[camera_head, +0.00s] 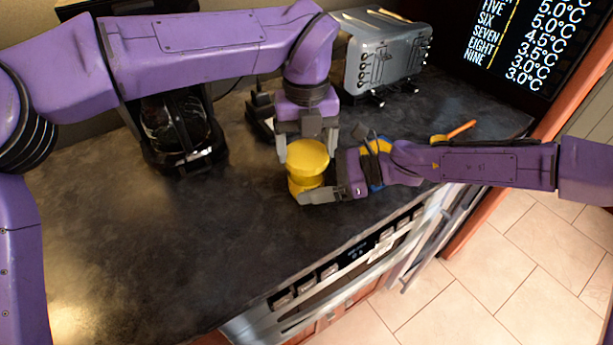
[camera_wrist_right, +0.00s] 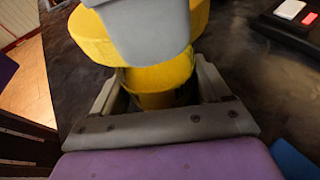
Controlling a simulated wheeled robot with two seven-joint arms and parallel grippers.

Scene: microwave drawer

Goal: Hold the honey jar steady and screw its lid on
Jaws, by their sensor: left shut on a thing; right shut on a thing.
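The honey jar's wide yellow lid (camera_head: 307,157) is directly above the yellow jar (camera_head: 298,186) on the dark counter. My left gripper (camera_head: 307,146) points down from above and is shut on the lid's sides. My right gripper (camera_head: 319,184) comes in from the right, low down, and is shut around the jar. In the right wrist view, the lid (camera_wrist_right: 88,38) overhangs the jar (camera_wrist_right: 160,78), and a grey left finger covers its middle. I see no clear gap between lid and jar, but cannot tell whether the threads are engaged. The jar looks roughly upright.
A coffee maker with a glass carafe (camera_head: 178,128) stands at the back left. A grey toaster (camera_head: 387,55) stands at the back right. A spoon with an orange handle (camera_head: 460,130) lies behind my right arm. The counter (camera_head: 150,235) is clear at front left.

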